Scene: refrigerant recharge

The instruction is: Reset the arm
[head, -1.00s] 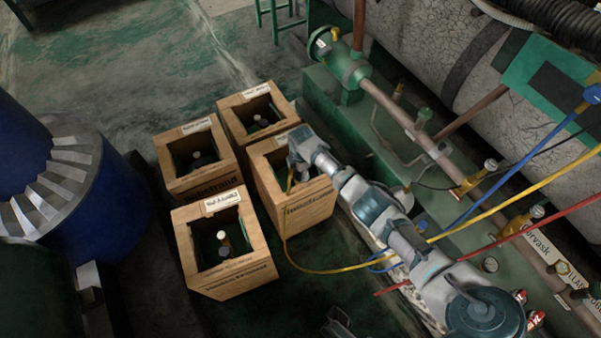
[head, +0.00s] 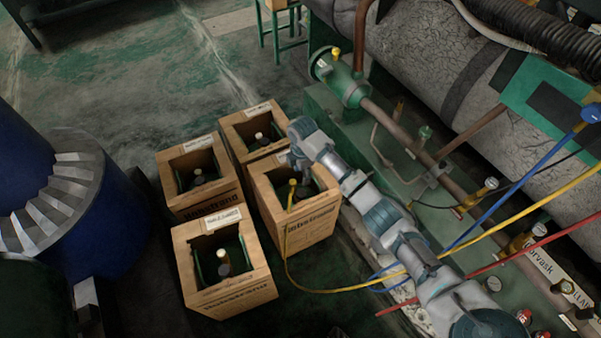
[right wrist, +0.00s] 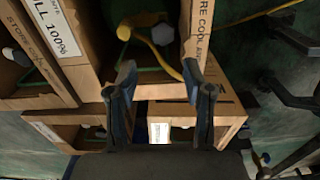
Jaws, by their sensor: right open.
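My right arm (head: 380,215) reaches from the lower right over the right-hand wooden crate (head: 305,222). My right gripper (head: 287,158) is at that crate's back edge, small and partly hidden by the wrist. In the right wrist view its two fingers (right wrist: 158,82) are apart with nothing between them, above the crates. A yellow hose (head: 330,290) loops up to a yellow fitting (head: 292,184) on the cylinder in that crate. The hose also shows beyond the fingers in the right wrist view (right wrist: 168,62), apart from them. I cannot make out my left gripper.
Other crates with cylinders stand close by: front (head: 235,285), left (head: 200,200) and back (head: 255,112). Green machinery with pipes (head: 345,80) fills the right. Blue (head: 480,200), yellow and red hoses cross there. A blue drum (head: 120,215) stands left. The upper-left floor is open.

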